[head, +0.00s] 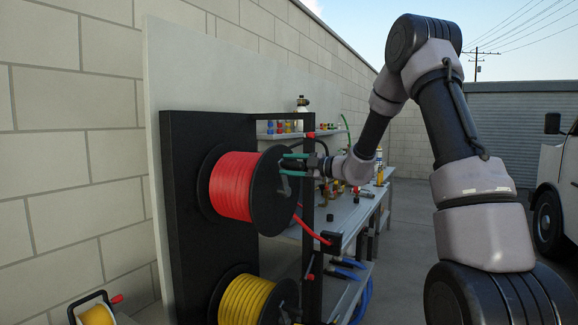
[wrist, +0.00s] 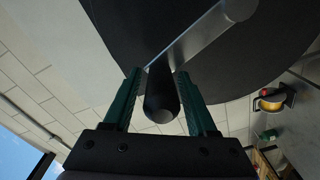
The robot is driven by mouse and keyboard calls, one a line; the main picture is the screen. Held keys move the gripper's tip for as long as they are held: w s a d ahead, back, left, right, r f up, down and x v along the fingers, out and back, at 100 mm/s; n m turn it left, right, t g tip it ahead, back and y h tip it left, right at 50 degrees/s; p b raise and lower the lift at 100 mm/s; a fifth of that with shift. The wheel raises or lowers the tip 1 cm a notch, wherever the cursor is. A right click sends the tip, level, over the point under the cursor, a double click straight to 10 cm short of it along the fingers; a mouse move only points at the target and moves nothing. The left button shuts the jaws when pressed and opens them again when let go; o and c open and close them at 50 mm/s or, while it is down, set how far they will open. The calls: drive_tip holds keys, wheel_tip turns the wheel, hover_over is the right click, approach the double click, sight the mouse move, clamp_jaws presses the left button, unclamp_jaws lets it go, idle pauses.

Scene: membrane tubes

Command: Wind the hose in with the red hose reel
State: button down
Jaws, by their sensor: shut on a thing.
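The red hose reel (head: 235,187) is mounted on a black panel at centre left in the head view, with red hose wound on its drum. Its black side disc (wrist: 120,25) fills much of the wrist view. A silver crank arm (wrist: 205,32) lies across the disc and carries a black handle (wrist: 162,95). My gripper (wrist: 162,88) is shut on this handle, with one green finger on each side. In the head view my gripper (head: 288,163) is at the disc's right side. A length of red hose (head: 311,230) runs from the reel down right to a black guide block (head: 330,241).
A yellow hose reel (head: 252,299) is directly below the red one. A small yellow reel (head: 97,314) stands at lower left. A black upright post (head: 308,200) and a workbench (head: 350,215) with fittings are close to my forearm. Open pavement lies right.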

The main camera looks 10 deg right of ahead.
drive_tip(key=c, duration=0.5)
unclamp_jaws()
drive_tip(key=shift+w+d+f, duration=0.2)
drive_tip(key=shift+w+d, duration=0.15)
drive_tip(key=shift+d, duration=0.15)
drive_tip(key=shift+w, duration=0.1)
drive_tip(key=v, duration=1)
drive_tip(key=shift+s, duration=0.4)
